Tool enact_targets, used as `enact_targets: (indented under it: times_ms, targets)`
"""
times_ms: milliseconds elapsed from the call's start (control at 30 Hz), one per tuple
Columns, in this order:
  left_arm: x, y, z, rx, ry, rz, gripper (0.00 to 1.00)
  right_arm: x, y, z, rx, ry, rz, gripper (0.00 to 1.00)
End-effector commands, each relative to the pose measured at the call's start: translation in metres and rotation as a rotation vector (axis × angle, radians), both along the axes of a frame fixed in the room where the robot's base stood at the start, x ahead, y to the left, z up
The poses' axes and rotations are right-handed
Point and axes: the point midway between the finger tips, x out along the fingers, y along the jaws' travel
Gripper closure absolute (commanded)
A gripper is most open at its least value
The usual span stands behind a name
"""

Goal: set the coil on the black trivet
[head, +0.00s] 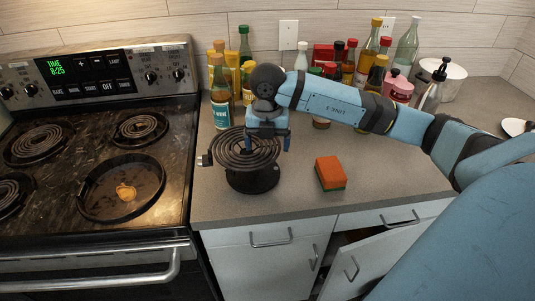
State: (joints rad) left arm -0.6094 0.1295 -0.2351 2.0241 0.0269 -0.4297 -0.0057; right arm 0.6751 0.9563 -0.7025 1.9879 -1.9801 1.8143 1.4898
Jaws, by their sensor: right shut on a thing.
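The coil (236,158), a dark spiral heating element with its plug end (205,160) sticking out to the left, is in my right gripper (268,143). The gripper points down and is shut on the coil's right side. The black trivet (253,183) stands on the grey counter right of the stove. The coil is over the trivet and hides most of its top; I cannot tell whether they touch. My left gripper is not in view.
The stove (75,130) is at left, with an empty stained burner bowl (125,203) at its front right. An orange sponge (330,172) lies right of the trivet. Several bottles (222,100) line the wall. A cabinet door (362,262) below is ajar.

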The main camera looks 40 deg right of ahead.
Motion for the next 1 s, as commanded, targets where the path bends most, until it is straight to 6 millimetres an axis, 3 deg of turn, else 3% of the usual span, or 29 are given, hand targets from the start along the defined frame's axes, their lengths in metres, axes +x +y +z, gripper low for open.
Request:
enact_targets:
  times_ms: [333, 733, 767, 800, 1000]
  targets:
    - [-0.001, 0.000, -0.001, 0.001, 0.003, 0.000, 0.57, 0.000, 0.000, -0.040, 0.001, 0.001, 0.000, 0.53]
    - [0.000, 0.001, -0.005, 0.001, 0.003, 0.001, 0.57, 0.000, 0.000, -0.047, 0.000, -0.001, 0.000, 0.53]
    - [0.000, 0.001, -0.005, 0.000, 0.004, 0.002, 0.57, 0.000, 0.000, -0.047, 0.000, 0.000, 0.000, 0.13]
    - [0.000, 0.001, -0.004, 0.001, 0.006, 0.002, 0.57, 0.000, 0.000, -0.046, 0.000, 0.000, 0.000, 0.04]
    - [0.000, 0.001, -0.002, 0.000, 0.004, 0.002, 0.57, 0.000, 0.000, -0.046, 0.000, 0.000, 0.000, 0.00]
